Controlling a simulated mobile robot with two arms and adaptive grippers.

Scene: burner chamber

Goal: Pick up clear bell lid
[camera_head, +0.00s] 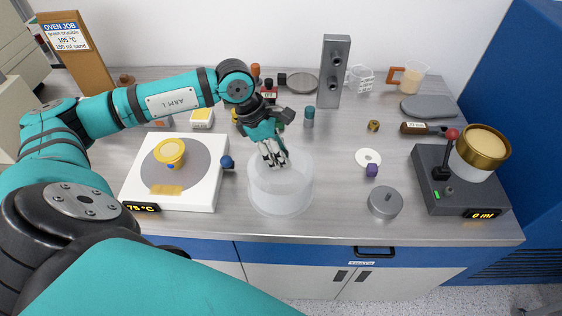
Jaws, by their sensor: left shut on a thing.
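The clear bell lid (281,190) is a translucent, whitish cylinder near the front middle of the steel bench, right of the white hot plate. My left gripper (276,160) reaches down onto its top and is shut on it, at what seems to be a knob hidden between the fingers. I cannot tell whether the lid touches the bench or hangs just above it. My right gripper is not in view.
A white hot plate (205,195) holding a yellow cup (170,152) stands to the left, with a dark blue ball (227,162) beside it.

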